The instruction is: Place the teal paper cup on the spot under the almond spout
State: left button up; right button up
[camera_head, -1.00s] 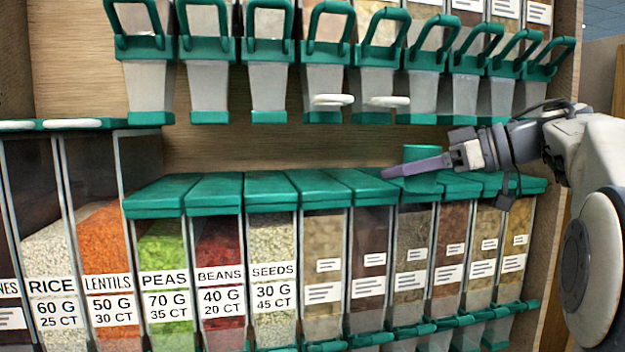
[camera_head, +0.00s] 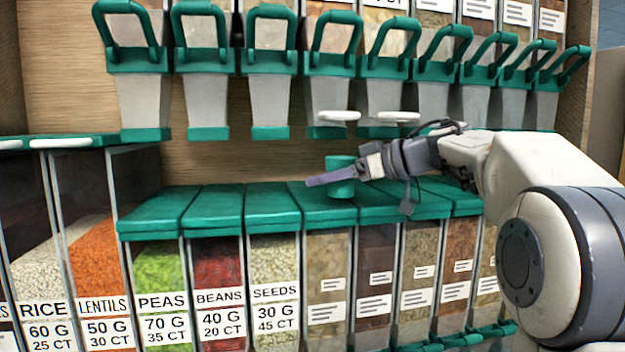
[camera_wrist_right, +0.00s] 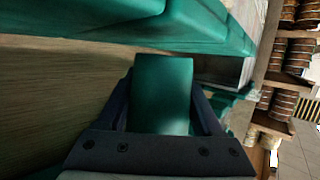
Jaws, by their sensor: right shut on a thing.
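The teal paper cup (camera_head: 341,168) is upright in my right gripper (camera_head: 338,178), whose fingers close around its sides. The cup is above the teal lids of the lower bins, just right of the seeds bin, below the upper dispensers' spouts. I cannot tell whether its base touches a lid. In the right wrist view the cup (camera_wrist_right: 162,95) sits between the two dark fingers. No almond label is readable, so I cannot tell which spout is the almond one. My left gripper is out of view.
Upper dispensers with teal handles (camera_head: 272,28) hang over a narrow gap above the lower lids (camera_head: 212,208). Two white discs (camera_head: 338,115) stick out near the spouts above the cup. Lids left of the cup are clear. Labelled bins of rice, lentils and peas (camera_head: 163,262) stand left.

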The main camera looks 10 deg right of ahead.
aim_at(312, 201)
jog(key=x, duration=0.4)
jog(key=shift+r+p, duration=0.2)
jog(key=shift+p, duration=0.2)
jog(key=shift+s+f, duration=0.1)
jog(key=shift+f, duration=0.3)
jog(key=shift+f, duration=0.2)
jog(key=o, duration=1.3)
